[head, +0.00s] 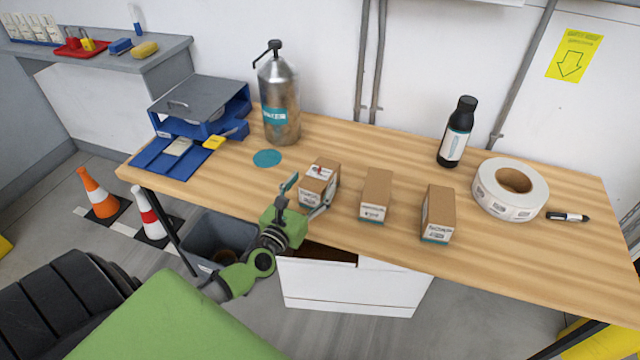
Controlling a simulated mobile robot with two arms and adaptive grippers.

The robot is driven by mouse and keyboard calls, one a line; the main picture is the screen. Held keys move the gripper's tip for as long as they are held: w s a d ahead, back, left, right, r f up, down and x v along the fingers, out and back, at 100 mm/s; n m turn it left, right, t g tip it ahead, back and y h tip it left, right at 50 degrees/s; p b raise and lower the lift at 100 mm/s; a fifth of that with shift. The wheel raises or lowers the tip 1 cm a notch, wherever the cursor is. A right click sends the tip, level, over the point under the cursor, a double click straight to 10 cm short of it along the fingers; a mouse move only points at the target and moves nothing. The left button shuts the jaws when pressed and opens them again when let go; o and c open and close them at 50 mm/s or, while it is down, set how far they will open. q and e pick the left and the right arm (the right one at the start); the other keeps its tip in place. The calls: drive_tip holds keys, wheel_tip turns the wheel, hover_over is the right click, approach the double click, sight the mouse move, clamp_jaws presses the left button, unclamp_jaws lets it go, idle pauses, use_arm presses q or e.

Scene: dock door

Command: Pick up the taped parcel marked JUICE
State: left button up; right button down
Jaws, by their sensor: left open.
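Three small brown taped parcels stand in a row on the wooden table. The left parcel (321,172) has a red mark on top and a white label on its front. The middle parcel (376,188) and the right parcel (439,207) have white labels with dark print. The lettering is too small to tell which one reads JUICE. My left gripper (308,194) is open at the near side of the left parcel, its fingers spread around the parcel's lower left and front; I cannot tell whether they touch it. My right gripper is out of view.
A metal dispenser (279,103) and blue trays (172,161) stand at the back left. A black bottle (458,132), a label roll (491,195) and a marker (568,217) are at the right. Below the table are an open drawer (340,284) and a grey bin (222,236).

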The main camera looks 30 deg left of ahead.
sight(320, 172)
use_arm(q)
drive_tip(key=shift+w+a, duration=0.15)
drive_tip(key=shift+w, duration=1.2)
drive_tip(key=shift+w+a, duration=0.15)
drive_tip(key=shift+w, duration=1.15)
drive_tip(key=c, duration=1.4)
drive_tip(key=shift+r, duration=0.1)
drive_tip(key=shift+c, duration=0.4)
drive_tip(key=shift+r, duration=0.1)
